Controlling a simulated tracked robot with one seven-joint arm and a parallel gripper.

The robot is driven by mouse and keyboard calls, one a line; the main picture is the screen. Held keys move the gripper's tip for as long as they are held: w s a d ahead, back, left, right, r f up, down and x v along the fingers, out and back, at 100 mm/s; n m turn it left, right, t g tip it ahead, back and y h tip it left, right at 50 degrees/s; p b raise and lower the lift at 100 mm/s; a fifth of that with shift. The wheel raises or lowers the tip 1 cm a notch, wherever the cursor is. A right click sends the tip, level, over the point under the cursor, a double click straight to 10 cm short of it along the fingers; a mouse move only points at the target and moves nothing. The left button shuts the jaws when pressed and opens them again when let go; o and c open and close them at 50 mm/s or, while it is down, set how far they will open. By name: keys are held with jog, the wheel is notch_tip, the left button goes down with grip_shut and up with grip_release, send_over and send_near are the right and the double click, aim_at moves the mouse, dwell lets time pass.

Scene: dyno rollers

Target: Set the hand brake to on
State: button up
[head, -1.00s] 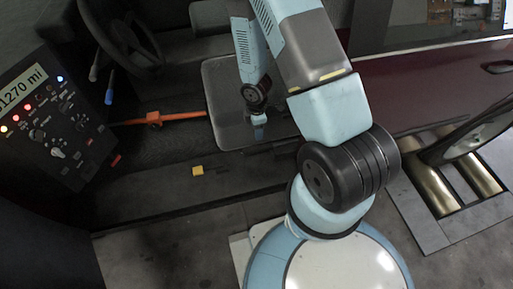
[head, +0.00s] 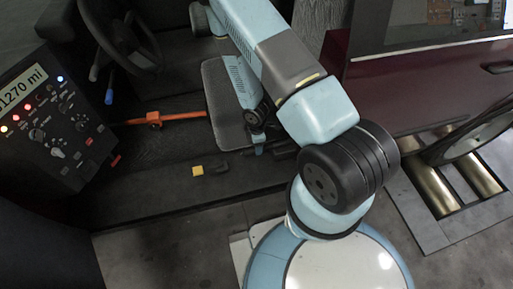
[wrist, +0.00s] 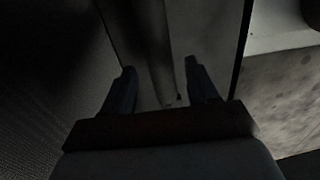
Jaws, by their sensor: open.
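An orange lever (head: 160,119), which looks like the hand brake, lies nearly level in the dark cab between the control panel and the seat, in the head view. Its collar is near its middle and its right end reaches the seat cushion's left edge. My gripper (head: 258,149) is low at the front edge of the seat, right of the lever and apart from it. In the wrist view my gripper (wrist: 160,84) shows two dark fingers spread apart, with nothing between them. The lever does not show in the wrist view.
The seat cushion (head: 222,100) stands beside the lever. A control panel (head: 55,120) with lit lamps is at left, below the steering wheel (head: 125,45). A small yellow block (head: 198,170) sits on the sill. The dark red door (head: 425,85) is at right.

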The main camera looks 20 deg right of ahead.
jog(key=shift+f, duration=1.3)
grip_shut()
